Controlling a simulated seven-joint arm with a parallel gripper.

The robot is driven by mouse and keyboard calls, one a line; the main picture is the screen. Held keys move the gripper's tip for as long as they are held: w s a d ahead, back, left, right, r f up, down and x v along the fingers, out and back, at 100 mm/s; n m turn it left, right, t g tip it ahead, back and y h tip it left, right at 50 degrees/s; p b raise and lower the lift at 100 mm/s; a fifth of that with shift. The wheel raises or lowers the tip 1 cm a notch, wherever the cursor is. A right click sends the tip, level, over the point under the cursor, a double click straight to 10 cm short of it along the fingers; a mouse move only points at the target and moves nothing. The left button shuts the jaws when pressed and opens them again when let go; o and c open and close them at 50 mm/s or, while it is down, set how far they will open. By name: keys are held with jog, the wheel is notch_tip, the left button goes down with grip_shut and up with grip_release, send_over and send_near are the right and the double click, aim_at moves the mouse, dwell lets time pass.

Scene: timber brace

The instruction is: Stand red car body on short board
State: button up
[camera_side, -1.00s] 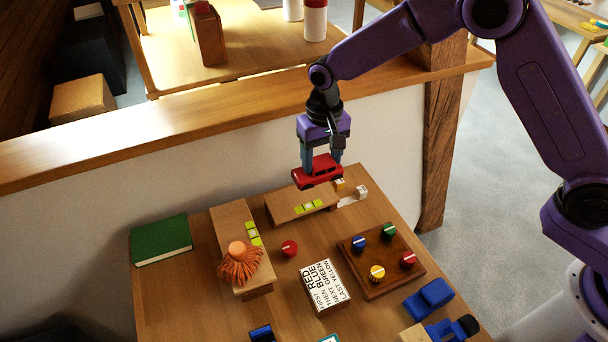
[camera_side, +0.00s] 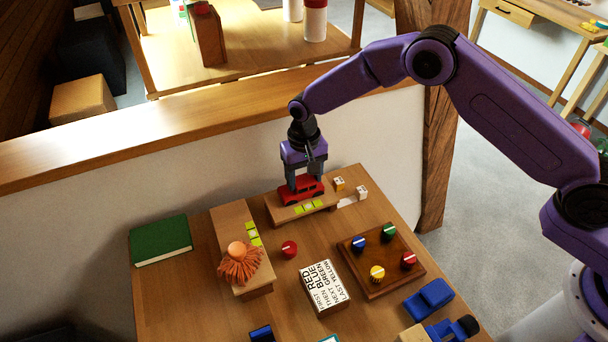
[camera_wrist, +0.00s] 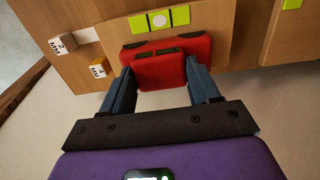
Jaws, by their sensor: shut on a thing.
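The red car body (camera_side: 302,191) is at the short board (camera_side: 276,207), over its top face towards the back edge. I cannot tell whether its underside touches the board. My gripper (camera_side: 303,180) is above the car body, shut on it from both sides. In the wrist view the red car body (camera_wrist: 168,62) sits between the two blue fingers of my gripper (camera_wrist: 163,82). The car hides part of the board.
A long board (camera_side: 228,217) with an orange-haired figure (camera_side: 239,262) is left of the short board. A red knob (camera_side: 289,249), a knob panel (camera_side: 375,285), a lettered block (camera_side: 324,287) and a green book (camera_side: 161,239) lie around. Small marked blocks (camera_side: 362,192) sit at right.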

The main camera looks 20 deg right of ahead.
aim_at(304, 180)
jog(key=o, duration=1.1)
notch_tip(304, 180, up, 12)
jog(key=shift+r, duration=0.1)
jog(key=shift+s, duration=0.1)
